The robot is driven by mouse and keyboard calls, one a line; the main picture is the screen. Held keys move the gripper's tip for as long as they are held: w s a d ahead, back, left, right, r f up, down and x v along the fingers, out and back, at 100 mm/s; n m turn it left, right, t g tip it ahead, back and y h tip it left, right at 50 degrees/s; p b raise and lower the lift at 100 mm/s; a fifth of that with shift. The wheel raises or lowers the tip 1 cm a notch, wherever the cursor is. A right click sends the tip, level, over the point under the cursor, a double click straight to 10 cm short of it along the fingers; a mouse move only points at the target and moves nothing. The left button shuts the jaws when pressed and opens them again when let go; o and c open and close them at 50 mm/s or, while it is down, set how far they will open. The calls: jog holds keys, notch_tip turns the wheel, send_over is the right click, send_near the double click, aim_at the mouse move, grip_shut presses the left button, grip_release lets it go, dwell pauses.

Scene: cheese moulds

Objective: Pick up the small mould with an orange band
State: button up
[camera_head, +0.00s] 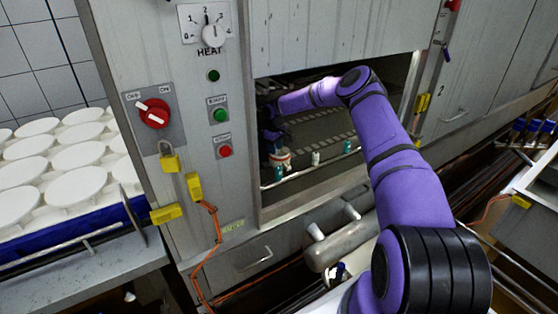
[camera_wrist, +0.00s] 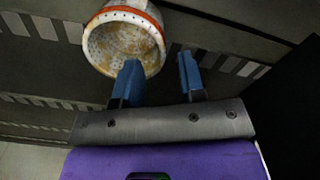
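The small white mould with an orange band (camera_wrist: 112,42) shows at the top of the wrist view. It is perforated, with brownish stains inside its open end. My gripper (camera_wrist: 159,66) is open, its two blue fingers apart with nothing seen between them. The left finger overlaps the mould's lower edge; I cannot tell whether it is inside the rim or in front of it. The right finger is clear to the right of the mould. In the head view, the banded mould (camera_head: 281,159) is small, inside the cabinet opening, just below my gripper (camera_head: 271,137), which is partly in shadow.
The cabinet's metal frame (camera_head: 233,150) borders the opening closely. A rail (camera_head: 300,177) runs along its front edge. Small teal items (camera_head: 347,147) and a small pale item (camera_head: 316,158) stand near the mould.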

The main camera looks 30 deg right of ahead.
aim_at(274, 167)
jog(key=shift+w+a+f, duration=0.15)
jog(key=shift+f, duration=2)
jog(key=shift+w+a+f, duration=0.1)
jog(key=shift+w+f, duration=0.05)
jog(key=shift+f, duration=1.95)
jog(key=shift+c, duration=0.5)
grip_shut()
